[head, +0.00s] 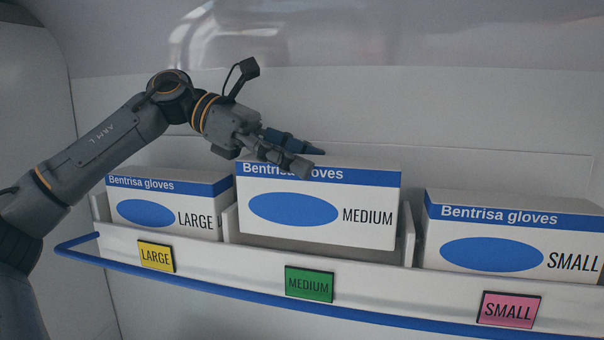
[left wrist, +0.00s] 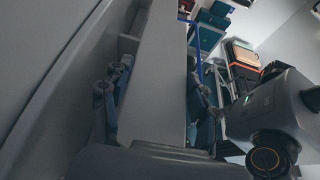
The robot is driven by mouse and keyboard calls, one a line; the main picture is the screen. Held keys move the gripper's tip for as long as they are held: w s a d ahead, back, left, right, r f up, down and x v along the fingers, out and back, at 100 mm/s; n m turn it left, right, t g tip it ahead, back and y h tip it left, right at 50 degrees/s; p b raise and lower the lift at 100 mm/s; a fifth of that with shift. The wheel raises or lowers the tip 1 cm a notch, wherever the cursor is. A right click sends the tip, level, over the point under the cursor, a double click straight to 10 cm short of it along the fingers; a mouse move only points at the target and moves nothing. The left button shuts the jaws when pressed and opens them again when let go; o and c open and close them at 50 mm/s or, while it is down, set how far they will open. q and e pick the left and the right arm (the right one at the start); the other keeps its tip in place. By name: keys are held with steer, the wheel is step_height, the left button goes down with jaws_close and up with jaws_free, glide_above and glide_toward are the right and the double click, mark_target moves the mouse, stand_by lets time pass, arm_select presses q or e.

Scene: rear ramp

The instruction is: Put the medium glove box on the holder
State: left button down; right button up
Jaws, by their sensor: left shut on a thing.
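The medium glove box (head: 321,207), white with a blue band and blue oval, is over the middle compartment of the holder (head: 235,275), above the green MEDIUM label (head: 309,284). Its top stands higher than the large box beside it. A gap shows between its lower edge and the front lip; I cannot tell whether it touches the floor behind. My left gripper (head: 304,159) is shut on the box's top part. In the left wrist view the pale box (left wrist: 157,85) fills the space between the fingers. My right gripper is not in view.
The large glove box (head: 150,207) sits in the left compartment above a yellow label (head: 156,256). The small glove box (head: 510,240) sits in the right compartment above a pink label (head: 509,309). Low dividers flank the middle compartment, and a blue rail (head: 375,317) runs along the front.

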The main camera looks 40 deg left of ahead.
mark_target(302, 183)
arm_select(q)
steer(key=f, duration=0.1)
steer(key=f+b, duration=0.1)
steer(key=f, duration=0.1)
steer(key=shift+w+a+f, duration=0.15)
steer(key=shift+w, duration=0.1)
steer(key=shift+w+f, duration=0.1)
steer(key=shift+f, duration=0.05)
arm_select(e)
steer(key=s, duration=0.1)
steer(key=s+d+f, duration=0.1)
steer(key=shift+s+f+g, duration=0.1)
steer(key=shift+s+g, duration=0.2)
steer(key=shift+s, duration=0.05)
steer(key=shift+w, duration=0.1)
arm_select(q)
steer(key=shift+c, duration=1.9)
jaws_free()
steer(key=shift+f+b, duration=0.15)
steer(key=shift+b, duration=0.15)
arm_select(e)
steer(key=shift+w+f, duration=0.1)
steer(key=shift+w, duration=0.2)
